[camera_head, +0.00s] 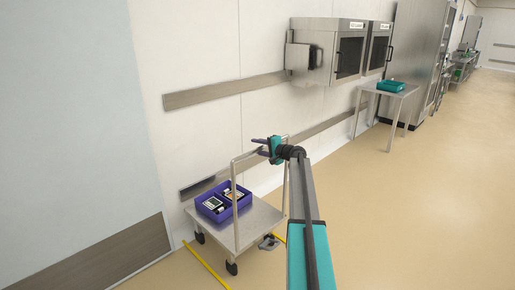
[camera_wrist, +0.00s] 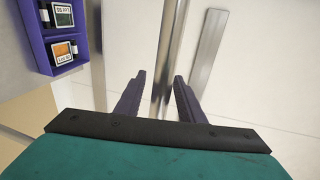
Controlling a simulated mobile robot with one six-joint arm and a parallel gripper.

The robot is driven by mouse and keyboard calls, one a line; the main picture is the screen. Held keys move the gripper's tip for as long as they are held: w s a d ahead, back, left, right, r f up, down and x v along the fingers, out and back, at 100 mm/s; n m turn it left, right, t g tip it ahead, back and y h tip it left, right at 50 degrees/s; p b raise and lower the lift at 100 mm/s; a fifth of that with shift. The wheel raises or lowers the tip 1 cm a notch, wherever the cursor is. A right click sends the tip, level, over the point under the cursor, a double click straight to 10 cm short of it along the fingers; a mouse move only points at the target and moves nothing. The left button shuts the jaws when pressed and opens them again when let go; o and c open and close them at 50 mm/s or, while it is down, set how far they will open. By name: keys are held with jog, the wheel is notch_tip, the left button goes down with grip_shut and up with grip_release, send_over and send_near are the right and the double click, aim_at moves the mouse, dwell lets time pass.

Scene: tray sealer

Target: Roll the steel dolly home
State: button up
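The steel dolly (camera_head: 258,222) stands on the floor by the wall, with a flat deck, dark castors and an upright handle frame. Its handle (camera_head: 236,205) rises on the side nearer to me. My gripper (camera_head: 260,147) is at the top of the handle frame, with its purple fingers pointing left. In the wrist view the fingers (camera_wrist: 158,78) are apart, with a steel bar of the handle (camera_wrist: 168,45) running between them. Gaps show beside the bar, so the fingers do not look closed on it.
A purple bin (camera_head: 216,214) holding labelled packs sits on the deck. Yellow floor tape (camera_head: 207,265) runs by the dolly. Wall cabinets (camera_head: 345,58) hang behind. A steel table (camera_head: 399,93) with a teal tray (camera_head: 391,87) stands further back. The floor to the right is clear.

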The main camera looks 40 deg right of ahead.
jog(key=v, duration=1.3)
jog(key=shift+s+b, duration=0.35)
jog(key=shift+b, duration=0.05)
jog(key=shift+r, duration=0.1)
